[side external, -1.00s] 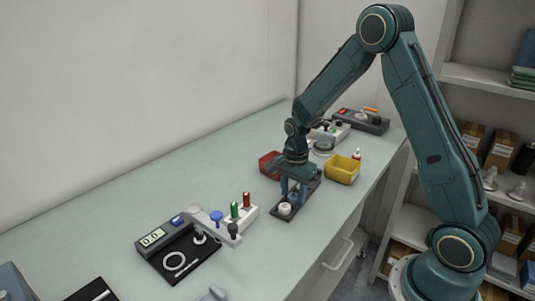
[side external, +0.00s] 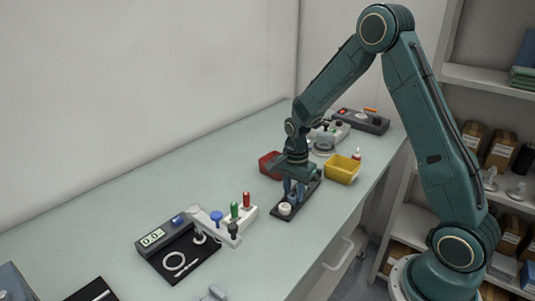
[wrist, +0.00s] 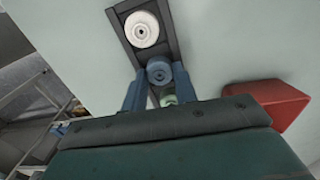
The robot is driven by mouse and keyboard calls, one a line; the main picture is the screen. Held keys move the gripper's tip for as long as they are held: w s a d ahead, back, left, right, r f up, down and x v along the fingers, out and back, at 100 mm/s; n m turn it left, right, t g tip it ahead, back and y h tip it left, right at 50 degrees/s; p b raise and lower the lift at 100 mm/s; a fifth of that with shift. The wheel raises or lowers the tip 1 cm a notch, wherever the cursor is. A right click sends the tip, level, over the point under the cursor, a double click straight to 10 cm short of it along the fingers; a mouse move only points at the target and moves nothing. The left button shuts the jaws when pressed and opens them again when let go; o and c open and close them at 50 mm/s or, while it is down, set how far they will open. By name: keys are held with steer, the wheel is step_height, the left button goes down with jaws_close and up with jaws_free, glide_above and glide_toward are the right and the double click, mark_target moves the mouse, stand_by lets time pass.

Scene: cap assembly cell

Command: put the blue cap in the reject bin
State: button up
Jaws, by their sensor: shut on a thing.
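The blue cap (wrist: 159,72) sits in the dark narrow tray (wrist: 113,18), between a white cap (wrist: 142,29) and a pale green cap (wrist: 168,100). My gripper (wrist: 159,84) is shut on the blue cap, with one blue finger on each side of it. In the side external view my gripper (side external: 295,188) points down at the tray (side external: 281,217), just behind the white cap (side external: 285,208). The blue cap is mostly hidden there by the fingers. A red bin (side external: 267,165) and a yellow bin (side external: 342,169) stand nearby; neither shows a readable label.
The red bin also shows in the wrist view (wrist: 275,102). A gauge (side external: 160,240) and a white block with coloured handles (side external: 243,216) stand to the left of the tray. More devices (side external: 360,121) stand behind. The bench between tray and drawer edge is clear.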

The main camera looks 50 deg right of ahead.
mark_target(293, 195)
steer(key=shift+r, duration=0.15)
stand_by(0.3)
steer(key=shift+r, duration=2.3)
steer(key=shift+w, duration=0.1)
steer(key=w+d+r, duration=0.5)
steer(key=w+r, duration=0.2)
steer(key=r, duration=0.1)
steer(key=w+d+r, duration=0.5)
steer(key=w+r, duration=0.1)
steer(key=r, duration=0.2)
steer(key=shift+n, duration=0.4)
step_height(293, 195, down, 20)
steer(key=shift+a+f, duration=0.15)
steer(key=shift+f, duration=0.1)
steer(key=shift+f, duration=0.3)
